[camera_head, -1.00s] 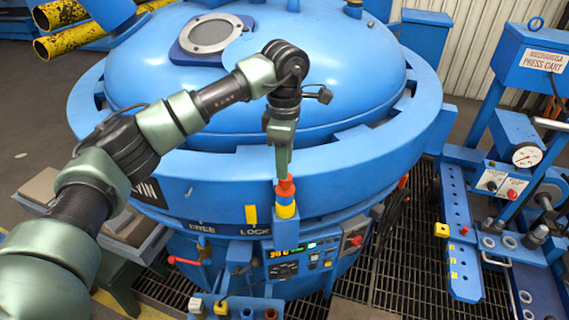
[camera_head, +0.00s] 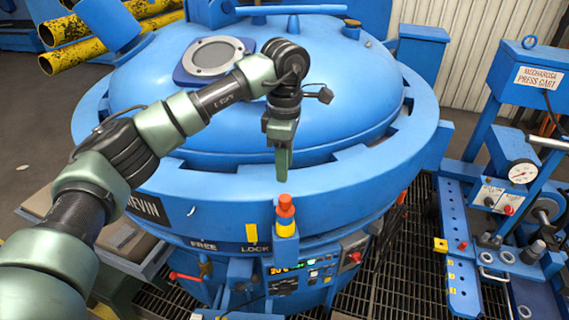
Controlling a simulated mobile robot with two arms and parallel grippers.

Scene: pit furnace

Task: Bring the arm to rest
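My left arm comes in from the left in the head view and reaches over the rim of the blue furnace (camera_head: 330,165). My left gripper (camera_head: 282,172) points down in front of the furnace's rim, just above the red and yellow knob (camera_head: 286,212). A small gap shows between the fingertips and the knob. The fingers look like one narrow green shape from this side, so their opening cannot be told. My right gripper is out of view.
The domed lid (camera_head: 255,85) with a round window (camera_head: 213,55) lies behind the arm. A control panel (camera_head: 300,272) is below the rim. The blue press cart (camera_head: 535,75) stands at the right. Yellow pipes (camera_head: 75,28) are at the far left.

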